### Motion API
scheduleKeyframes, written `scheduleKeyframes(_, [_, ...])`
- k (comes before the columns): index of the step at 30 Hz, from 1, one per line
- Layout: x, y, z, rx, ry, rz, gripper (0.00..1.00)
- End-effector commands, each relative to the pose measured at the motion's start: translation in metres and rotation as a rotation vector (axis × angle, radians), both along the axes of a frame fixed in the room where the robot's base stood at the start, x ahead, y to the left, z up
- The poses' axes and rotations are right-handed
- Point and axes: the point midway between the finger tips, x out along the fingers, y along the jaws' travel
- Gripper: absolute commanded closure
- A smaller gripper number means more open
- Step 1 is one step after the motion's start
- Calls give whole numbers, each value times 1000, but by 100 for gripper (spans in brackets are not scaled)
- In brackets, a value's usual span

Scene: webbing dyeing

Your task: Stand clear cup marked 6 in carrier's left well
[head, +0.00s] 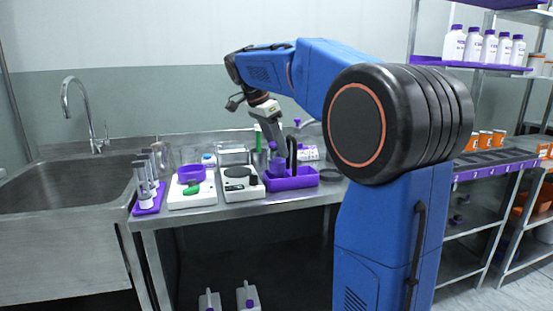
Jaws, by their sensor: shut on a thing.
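The purple carrier (304,179) sits on the steel counter, with a dark upright piece standing at its middle. My gripper (274,148) points down over the carrier's left part, left of the dark upright. It is shut on a small cup (277,168) that looks purple-tinted here, low at the carrier's left side. The mark 6 cannot be read at this size. I cannot tell whether the cup's base touches the well floor or hangs above it. The carrier's wells are mostly hidden by its wall and the gripper.
Left of the carrier are a white device with a dark round plate (239,178), a white tray with a purple ring (191,174) and a purple rack of tubes (148,201). A sink (65,185) lies further left. White bottles (475,46) stand on the right shelf.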

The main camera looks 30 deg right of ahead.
Motion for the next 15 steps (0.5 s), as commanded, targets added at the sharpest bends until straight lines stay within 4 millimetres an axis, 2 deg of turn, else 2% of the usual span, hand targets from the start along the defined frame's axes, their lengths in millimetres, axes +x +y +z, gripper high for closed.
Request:
scheduleKeyframes(4, [0, 0, -9, 0, -1, 0, 97])
scheduleKeyframes(11, [0, 0, -39, 0, 0, 1, 97])
scheduleKeyframes(15, [0, 0, -43, 0, -2, 1, 97])
